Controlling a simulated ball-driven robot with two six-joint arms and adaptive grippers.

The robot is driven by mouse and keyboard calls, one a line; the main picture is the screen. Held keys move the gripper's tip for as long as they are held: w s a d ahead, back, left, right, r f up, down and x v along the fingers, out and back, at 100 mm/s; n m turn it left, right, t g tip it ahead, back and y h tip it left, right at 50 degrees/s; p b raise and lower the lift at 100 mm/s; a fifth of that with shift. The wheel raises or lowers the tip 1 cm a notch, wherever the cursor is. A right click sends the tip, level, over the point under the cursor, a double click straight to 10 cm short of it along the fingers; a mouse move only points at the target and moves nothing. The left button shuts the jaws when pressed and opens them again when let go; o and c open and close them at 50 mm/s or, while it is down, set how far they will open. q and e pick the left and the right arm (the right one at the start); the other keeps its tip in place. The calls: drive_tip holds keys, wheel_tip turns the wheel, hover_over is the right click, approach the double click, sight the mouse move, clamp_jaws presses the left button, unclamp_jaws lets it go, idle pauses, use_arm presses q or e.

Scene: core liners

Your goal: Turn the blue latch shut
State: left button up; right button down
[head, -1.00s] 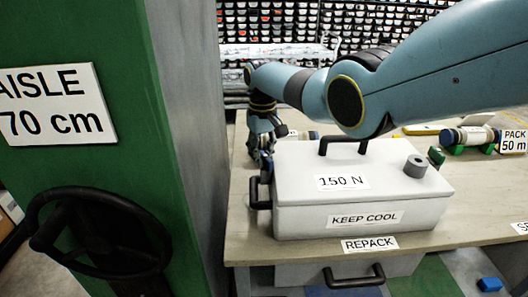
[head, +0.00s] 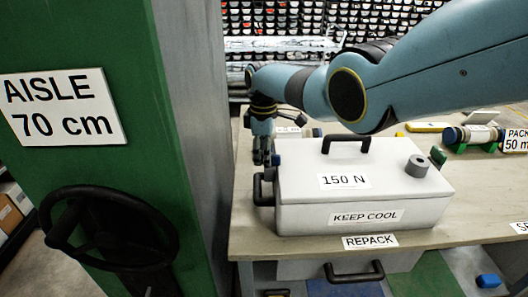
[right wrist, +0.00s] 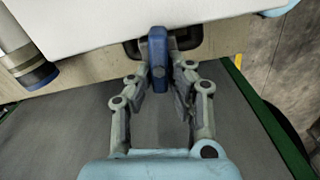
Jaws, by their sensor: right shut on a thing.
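The blue latch (right wrist: 158,55) sits on the end of the white cool box (head: 360,185), over a dark fitting. In the right wrist view it stands lengthwise between the fingertips of my right gripper (right wrist: 161,77), which is shut on it. In the head view this gripper (head: 263,156) points down at the box's left end, behind the black side handle. Only a small bit of blue (head: 276,160) shows there beside the fingers. The box lid is down. My left gripper is not in view.
The box stands on a bench (head: 450,190) with a grey knob (head: 417,166) and black handle (head: 346,139) on its lid. A green pillar with a black handwheel (head: 110,240) stands close at the left. A capped tube (head: 475,135) lies at the right.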

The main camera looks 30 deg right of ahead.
drive_tip(key=shift+s+a+n, duration=0.1)
drive_tip(key=shift+a+n, duration=0.05)
drive_tip(key=shift+n, duration=0.95)
drive_tip(key=c, duration=1.3)
unclamp_jaws()
wheel_tip(320, 180, up, 12)
drive_tip(key=shift+f, duration=0.1)
